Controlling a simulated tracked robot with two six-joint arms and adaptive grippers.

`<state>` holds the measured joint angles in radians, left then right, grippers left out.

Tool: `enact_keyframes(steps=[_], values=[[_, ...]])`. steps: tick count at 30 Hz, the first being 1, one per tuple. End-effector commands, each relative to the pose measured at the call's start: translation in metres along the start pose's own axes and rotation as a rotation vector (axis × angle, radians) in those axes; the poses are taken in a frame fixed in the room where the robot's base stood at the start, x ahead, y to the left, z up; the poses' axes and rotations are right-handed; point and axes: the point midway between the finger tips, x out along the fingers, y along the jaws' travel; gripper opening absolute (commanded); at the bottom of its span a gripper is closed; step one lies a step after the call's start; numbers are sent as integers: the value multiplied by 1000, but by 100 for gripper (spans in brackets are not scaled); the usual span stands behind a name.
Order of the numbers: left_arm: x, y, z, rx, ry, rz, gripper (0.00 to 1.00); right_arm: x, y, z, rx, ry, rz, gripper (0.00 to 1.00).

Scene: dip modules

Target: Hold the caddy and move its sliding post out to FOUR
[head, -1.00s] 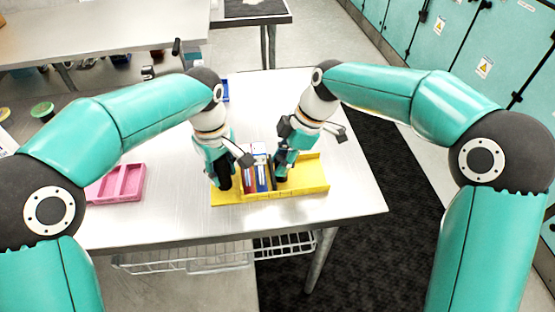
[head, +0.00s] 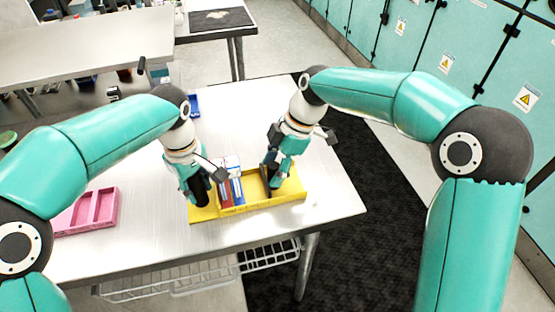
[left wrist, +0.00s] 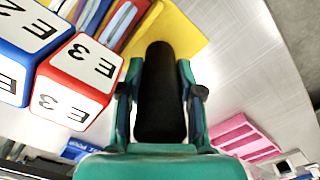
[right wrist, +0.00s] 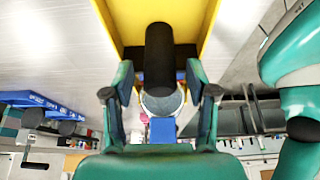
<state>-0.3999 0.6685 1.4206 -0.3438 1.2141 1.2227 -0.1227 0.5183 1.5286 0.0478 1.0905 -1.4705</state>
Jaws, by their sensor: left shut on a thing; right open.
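The yellow caddy (head: 292,193) lies on the metal table, with a red module (head: 225,193) and a blue module (head: 237,190) standing upright in its left part. They also show in the left wrist view as a red block marked E 3 (left wrist: 75,82) and a blue block marked E 2 (left wrist: 28,38). My left gripper (head: 199,193) is shut on the caddy's left end. My right gripper (head: 272,184) is open, down at the right part of the caddy, apart from the modules.
A pink tray (head: 84,222) lies to the left on the table. A blue bin (head: 195,104) with small white lettering stands behind. The table's front and right edges are close to the caddy. A wire rack (head: 268,256) hangs below.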

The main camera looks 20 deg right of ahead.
Motion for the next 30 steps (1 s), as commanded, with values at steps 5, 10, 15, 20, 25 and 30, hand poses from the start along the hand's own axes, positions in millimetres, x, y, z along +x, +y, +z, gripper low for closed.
enact_keyframes(steps=[5, 10, 15, 20, 25, 30], values=[[0, 0, 0, 1, 0, -2, 0, -15, 1, 0, 0, 1, 4, 57], [0, 0, 0, 0, 0, -2, 0, -46, 2, 0, 0, 1, 7, 57], [1, 0, 0, 0, -1, -1, 0, -81, 2, 1, 0, 1, 6, 57], [1, 0, 0, 0, -1, -1, 0, -105, 2, 1, 1, 0, 5, 57], [0, 0, 0, 0, -1, -1, 0, -117, 1, 1, 1, 0, 1, 57], [0, 0, 0, 0, -1, -1, 0, -119, 1, 1, 1, 0, 1, 57]])
